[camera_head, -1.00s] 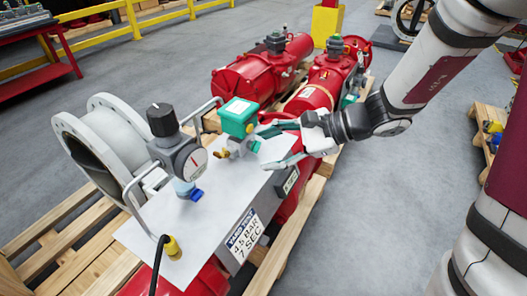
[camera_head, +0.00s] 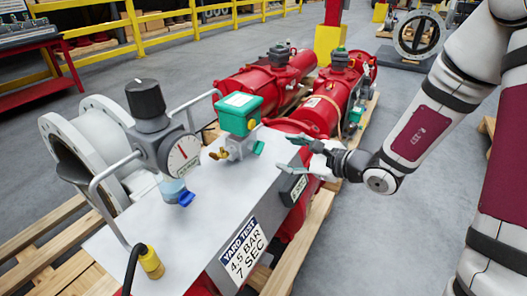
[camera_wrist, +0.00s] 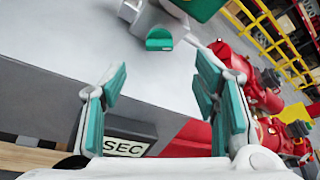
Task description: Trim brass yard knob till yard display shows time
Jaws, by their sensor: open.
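The brass knob (camera_head: 219,154) sticks out low on the left of the green-topped valve unit (camera_head: 239,112), on the white box top. I do not see the brass knob in the wrist view. A small dark display (camera_head: 298,188) is on the box's side face, too small to read in the head view. In the wrist view the display (camera_wrist: 124,149) shows "SEC", its left part hidden behind a finger. My gripper (camera_head: 293,156) is open and empty, right of the valve unit near the box edge. In the wrist view my gripper (camera_wrist: 161,80) has teal pads well apart.
A gauge (camera_head: 184,155) with a black knob (camera_head: 146,100) stands left of the valve unit, beside a metal handle rail. A sign (camera_head: 243,250) reads "YARD TEST 4.5 BAR 7 SEC". A teal cap (camera_wrist: 160,40) lies ahead of my fingers. Red cylinders (camera_head: 322,110) lie behind.

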